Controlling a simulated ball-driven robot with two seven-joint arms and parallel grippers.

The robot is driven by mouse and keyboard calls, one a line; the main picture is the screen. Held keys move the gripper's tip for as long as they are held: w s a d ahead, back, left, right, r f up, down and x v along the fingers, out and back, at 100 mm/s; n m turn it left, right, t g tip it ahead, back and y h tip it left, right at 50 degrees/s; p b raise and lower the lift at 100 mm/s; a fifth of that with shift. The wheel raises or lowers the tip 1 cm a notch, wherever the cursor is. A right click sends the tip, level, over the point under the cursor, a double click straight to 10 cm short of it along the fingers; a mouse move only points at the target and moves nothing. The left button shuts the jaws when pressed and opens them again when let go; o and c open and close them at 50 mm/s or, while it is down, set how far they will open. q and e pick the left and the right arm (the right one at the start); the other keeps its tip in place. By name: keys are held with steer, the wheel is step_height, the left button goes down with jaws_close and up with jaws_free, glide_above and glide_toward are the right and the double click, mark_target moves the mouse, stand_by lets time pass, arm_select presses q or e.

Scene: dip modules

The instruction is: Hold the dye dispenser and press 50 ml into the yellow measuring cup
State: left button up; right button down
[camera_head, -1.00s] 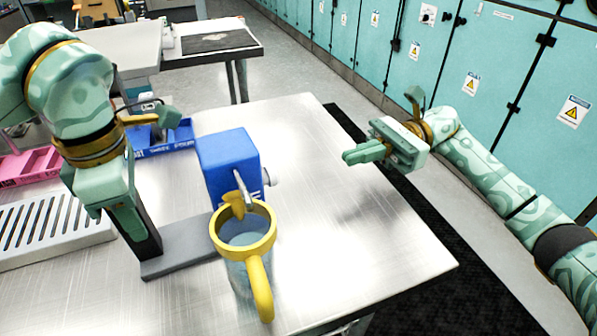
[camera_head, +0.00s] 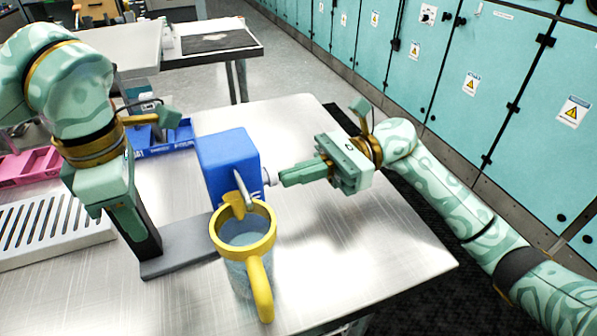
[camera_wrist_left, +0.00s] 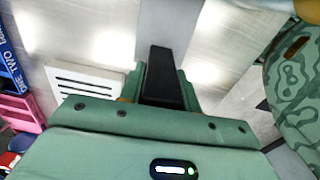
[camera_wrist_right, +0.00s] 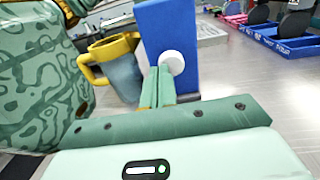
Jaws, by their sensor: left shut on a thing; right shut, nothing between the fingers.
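The blue dye dispenser (camera_head: 226,165) stands on the metal table with a spout at its front and a white round button on its right side. The button (camera_wrist_right: 172,63) shows clearly in the right wrist view. The measuring cup (camera_head: 243,250) with yellow rim and handle stands under the spout; its body is clear and bluish. My left gripper (camera_head: 140,235) is shut on the dark upright post (camera_wrist_left: 163,75) of the dispenser's grey base (camera_head: 180,248). My right gripper (camera_head: 284,180) is shut and empty, its fingertips at or very near the button; contact is unclear.
A slotted white tray (camera_head: 50,232) lies at the left. A blue bin (camera_head: 165,142) and a pink bin (camera_head: 30,165) stand behind it. The table's right and front areas are clear. Teal cabinets (camera_head: 480,80) line the back right.

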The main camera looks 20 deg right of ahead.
arm_select(q)
steer(key=shift+f, duration=0.1)
arm_select(e)
steer(key=shift+a, duration=0.1)
steer(key=shift+s+a, duration=0.1)
steer(key=shift+a, duration=1.05)
steer(key=shift+d, duration=0.1)
steer(key=d, duration=0.4)
steer(key=w+d, duration=0.1)
steer(key=d, duration=0.9)
steer(key=shift+w, duration=0.2)
arm_select(q)
steer(key=shift+w, duration=0.1)
arm_select(e)
steer(key=shift+w+d, duration=0.6)
steer(key=shift+w, duration=0.35)
steer(key=a, duration=0.4)
steer(key=s+a, duration=0.1)
steer(key=a, duration=0.9)
steer(key=shift+s, duration=0.15)
